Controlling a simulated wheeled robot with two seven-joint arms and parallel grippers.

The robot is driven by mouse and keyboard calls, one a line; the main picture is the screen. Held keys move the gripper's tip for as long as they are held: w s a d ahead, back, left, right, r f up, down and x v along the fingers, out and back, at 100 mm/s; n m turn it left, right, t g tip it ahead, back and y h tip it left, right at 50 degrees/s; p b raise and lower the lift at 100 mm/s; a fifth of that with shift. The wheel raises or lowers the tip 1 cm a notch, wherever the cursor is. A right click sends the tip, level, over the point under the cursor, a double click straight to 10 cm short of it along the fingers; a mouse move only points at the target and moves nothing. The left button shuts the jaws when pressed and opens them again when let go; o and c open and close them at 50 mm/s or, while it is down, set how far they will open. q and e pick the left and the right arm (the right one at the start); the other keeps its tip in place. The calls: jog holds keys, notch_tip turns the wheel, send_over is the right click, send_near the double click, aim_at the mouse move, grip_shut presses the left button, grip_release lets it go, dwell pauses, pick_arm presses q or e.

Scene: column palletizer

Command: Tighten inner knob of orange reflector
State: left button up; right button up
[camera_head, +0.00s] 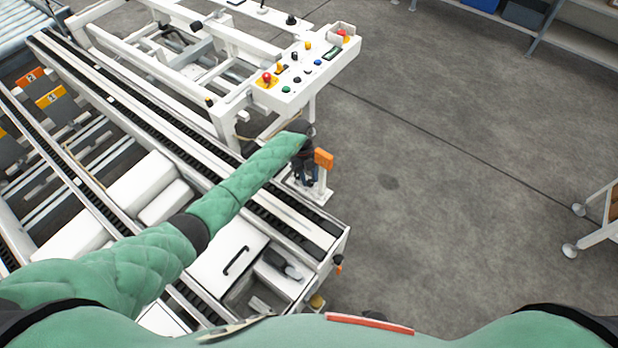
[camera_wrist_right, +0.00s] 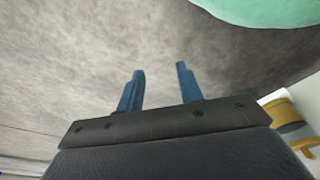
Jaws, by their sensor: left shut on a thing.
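The orange reflector (camera_head: 323,158) stands upright on a white post at the edge of the conveyor frame, in the middle of the head view. The inner knob itself is hidden behind the fingers and the dark wrist. My right gripper (camera_wrist_right: 160,70) shows in the right wrist view with its two blue fingers apart and nothing between them, over grey floor.
The white control panel (camera_head: 305,62) with coloured buttons stands just beyond my left arm. The conveyor (camera_head: 190,118) runs diagonally under that arm. Grey floor (camera_head: 450,190) is clear to the right, with a white wheeled frame (camera_head: 597,222) at the far right.

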pick_arm(q)
jog(key=m+b, duration=0.1)
jog(key=m+y+b, duration=0.1)
jog(key=m+b, duration=0.1)
jog(key=shift+w+d+f, duration=0.1)
jog(key=shift+f, duration=0.1)
jog(key=m+y+b, duration=0.1)
jog(key=m+b, duration=0.3)
jog(key=shift+d+y+b, duration=0.2)
jog(key=shift+y+b, duration=0.1)
jog(key=shift+y, duration=0.1)
pick_arm(e)
jog(key=w+a+r, duration=0.3)
jog(key=r, duration=0.8)
jog(key=w+a+r, duration=0.2)
jog(key=w+r, duration=0.1)
jog(key=r, duration=0.7)
pick_arm(q)
jog(key=m+y+b, duration=0.1)
jog(key=m+b, duration=0.2)
jog(key=shift+d+r, duration=0.1)
jog(key=shift+r, duration=0.05)
jog(key=shift+m, duration=0.4)
pick_arm(e)
notch_tip(320, 180, up, 17)
jog(key=s, duration=0.2)
jog(key=shift+r+g+y, duration=0.15)
jog(key=shift+g+y, duration=0.15)
jog(key=shift+y, duration=0.1)
jog(key=shift+a, duration=0.1)
